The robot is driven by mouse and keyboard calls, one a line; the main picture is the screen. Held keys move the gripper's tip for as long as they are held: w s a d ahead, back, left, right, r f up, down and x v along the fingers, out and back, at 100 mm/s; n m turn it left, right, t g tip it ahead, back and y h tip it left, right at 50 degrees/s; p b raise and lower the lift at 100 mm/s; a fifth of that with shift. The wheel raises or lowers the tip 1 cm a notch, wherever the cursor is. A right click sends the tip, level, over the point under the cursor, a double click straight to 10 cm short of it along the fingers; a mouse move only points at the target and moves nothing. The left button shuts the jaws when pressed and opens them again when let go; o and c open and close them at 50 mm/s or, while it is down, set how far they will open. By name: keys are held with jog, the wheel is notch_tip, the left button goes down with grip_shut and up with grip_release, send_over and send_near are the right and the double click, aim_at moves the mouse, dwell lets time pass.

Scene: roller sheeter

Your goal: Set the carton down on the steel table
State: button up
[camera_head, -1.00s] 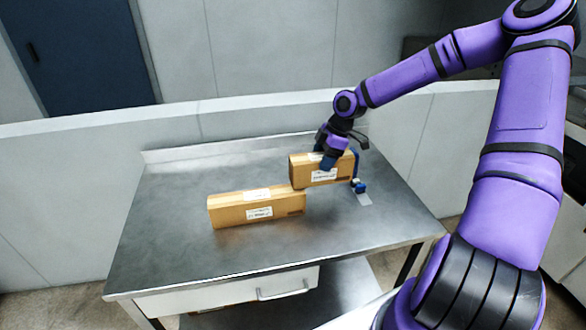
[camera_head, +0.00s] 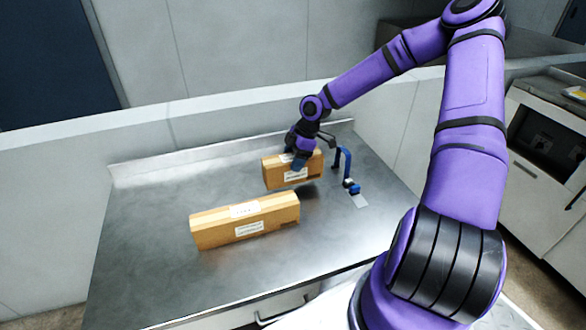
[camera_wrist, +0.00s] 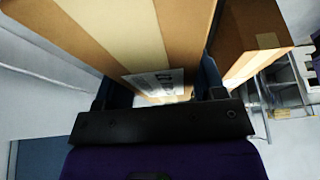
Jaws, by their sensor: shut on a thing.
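My gripper (camera_head: 300,162) points down and is shut on a brown carton (camera_head: 277,175) with white labels. The held carton is upright, behind and slightly right of a second, longer brown carton (camera_head: 215,230) resting on the steel table (camera_head: 150,200). A dark shadow lies on the steel below and right of the held carton; whether its underside touches the table is not clear. In the wrist view, the held carton (camera_wrist: 125,40) fills the space between the fingers of my gripper (camera_wrist: 160,88), its label close to the palm.
A blue bent post on a small base (camera_head: 350,184) stands on the table just right of the held carton. A low white wall (camera_head: 60,160) runs behind the table. Bare steel lies left of the cartons and in front. White cabinets (camera_head: 535,190) stand at right.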

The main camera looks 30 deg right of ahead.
jog(key=shift+f, duration=1.85)
jog(key=o, duration=1.1)
jog(key=shift+f, duration=0.1)
